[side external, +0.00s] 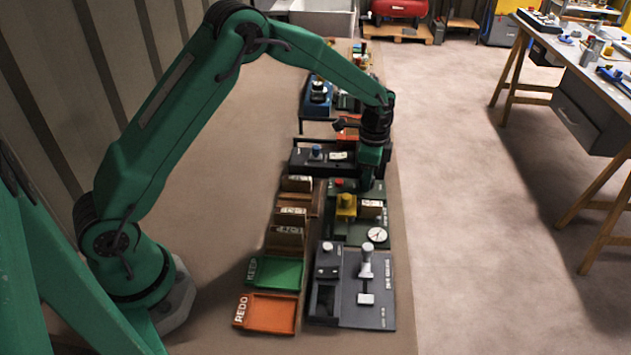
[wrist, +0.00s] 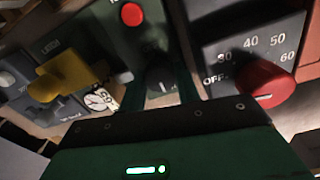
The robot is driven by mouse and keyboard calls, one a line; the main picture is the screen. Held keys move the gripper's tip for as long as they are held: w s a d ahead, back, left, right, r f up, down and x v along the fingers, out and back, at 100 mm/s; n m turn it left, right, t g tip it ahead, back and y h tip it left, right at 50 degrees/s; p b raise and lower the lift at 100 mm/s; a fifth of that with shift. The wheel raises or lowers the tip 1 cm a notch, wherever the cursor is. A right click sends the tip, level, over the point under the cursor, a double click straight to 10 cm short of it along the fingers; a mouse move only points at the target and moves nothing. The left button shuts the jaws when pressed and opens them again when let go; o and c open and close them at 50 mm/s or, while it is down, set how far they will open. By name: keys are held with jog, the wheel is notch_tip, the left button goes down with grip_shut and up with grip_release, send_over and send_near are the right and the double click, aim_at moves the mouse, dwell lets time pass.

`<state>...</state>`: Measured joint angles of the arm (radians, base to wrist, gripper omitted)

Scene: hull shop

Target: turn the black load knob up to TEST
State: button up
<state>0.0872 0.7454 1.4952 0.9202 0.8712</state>
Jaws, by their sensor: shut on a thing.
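The black load knob (wrist: 160,80) shows in the wrist view between my two fingers, with a pale pointer line on it. It sits on a dark green panel (wrist: 150,38). My gripper (wrist: 160,88) is shut on the knob, one finger on each side. In the side view my gripper (side external: 368,184) points down onto the green panel (side external: 345,186), and its fingers hide the knob there. The TEST mark cannot be made out in either view.
A red button (wrist: 131,14) is on the green panel. A yellow block (wrist: 62,76) and a round gauge (wrist: 98,100) are nearby. A red dial knob (wrist: 266,84) with numbers stands close on the right. Green (side external: 277,285) and orange (side external: 270,325) trays lie at the bench's near end.

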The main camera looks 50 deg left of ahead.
jog(key=shift+a, duration=0.15)
jog(key=o, duration=0.7)
jog(key=shift+r, duration=0.1)
notch_tip(320, 180, up, 7)
jog(key=shift+w+f, duration=0.1)
jog(key=shift+f, duration=0.05)
jog(key=shift+r, duration=0.45)
jog(key=shift+r, duration=0.1)
